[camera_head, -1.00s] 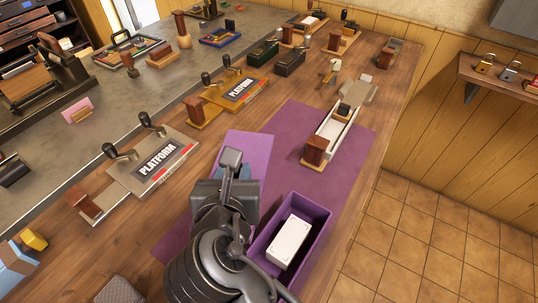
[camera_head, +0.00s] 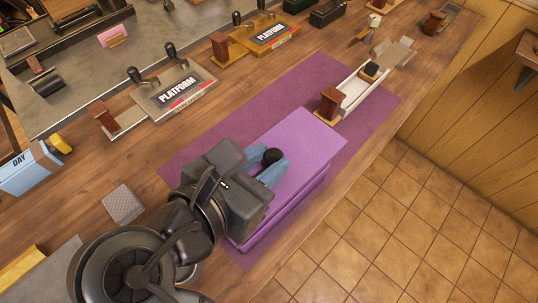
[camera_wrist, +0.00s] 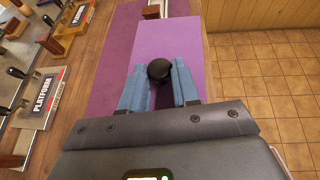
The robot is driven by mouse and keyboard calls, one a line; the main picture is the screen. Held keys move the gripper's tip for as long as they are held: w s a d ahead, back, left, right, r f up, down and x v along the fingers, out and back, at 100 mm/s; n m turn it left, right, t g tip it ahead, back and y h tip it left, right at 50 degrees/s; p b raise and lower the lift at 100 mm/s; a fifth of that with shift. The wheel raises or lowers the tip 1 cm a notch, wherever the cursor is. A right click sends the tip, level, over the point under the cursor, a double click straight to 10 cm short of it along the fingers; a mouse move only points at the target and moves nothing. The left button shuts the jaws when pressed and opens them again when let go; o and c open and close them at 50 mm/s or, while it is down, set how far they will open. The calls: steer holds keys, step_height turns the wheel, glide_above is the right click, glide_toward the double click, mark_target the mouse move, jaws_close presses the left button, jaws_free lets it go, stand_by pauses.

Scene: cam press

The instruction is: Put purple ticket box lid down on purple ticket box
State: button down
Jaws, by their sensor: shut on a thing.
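The purple ticket box lid (camera_head: 303,143) is a flat light purple panel with a round black knob (camera_head: 272,156). It lies over the purple ticket box (camera_head: 290,208), whose side wall shows below the lid's near edge. I cannot tell whether the lid is fully seated. My gripper (camera_head: 268,170) has its blue fingers on either side of the knob and is shut on it. The wrist view shows the knob (camera_wrist: 159,70) between the two fingertips, with the lid (camera_wrist: 168,40) stretching beyond. The box's inside is hidden.
The box stands on a purple mat (camera_head: 213,147) near the table's right edge, with tiled floor beyond. A pale sliding tray with a brown block (camera_head: 330,103) stands past the lid. Two platform stamp plates (camera_head: 175,90) sit to the left.

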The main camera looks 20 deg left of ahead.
steer(key=shift+f+b, duration=1.75)
steer(key=shift+b, duration=0.8)
steer(key=shift+f+p, duration=0.1)
steer(key=shift+p, duration=0.25)
steer(key=shift+f, duration=0.7)
steer(key=shift+f+p, duration=0.1)
steer(key=shift+p, duration=1.7)
steer(key=shift+f+p, duration=0.9)
steer(key=shift+p, duration=0.05)
steer(key=c, duration=0.8)
jaws_free()
steer(key=shift+o, duration=0.2)
